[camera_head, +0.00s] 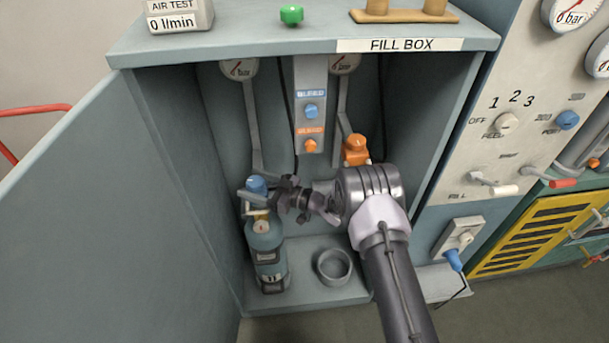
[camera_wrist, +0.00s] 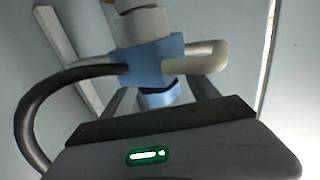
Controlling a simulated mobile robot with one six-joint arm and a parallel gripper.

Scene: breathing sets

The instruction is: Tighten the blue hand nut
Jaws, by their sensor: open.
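The blue hand nut (camera_head: 257,185) is at the top of a blue-grey cylinder (camera_head: 265,242) standing at the left inside the fill box. My gripper (camera_head: 256,199) reaches in from the right, with its jaws open at the nut's height. In the wrist view, blue fitting parts (camera_wrist: 157,62) show beyond the dark gripper body, with a smaller blue round part between the grey fingers (camera_wrist: 160,97). I cannot tell whether the fingers touch the nut. My gripper partly hides the cylinder's valve in the head view.
An empty ring holder (camera_head: 334,281) stands right of the cylinder. An orange fitting (camera_head: 356,150) hangs behind my wrist, and a control strip (camera_head: 311,125) with blue and orange knobs is above. The box's open door (camera_head: 110,210) bounds the left side. A dark hose curves at left in the wrist view.

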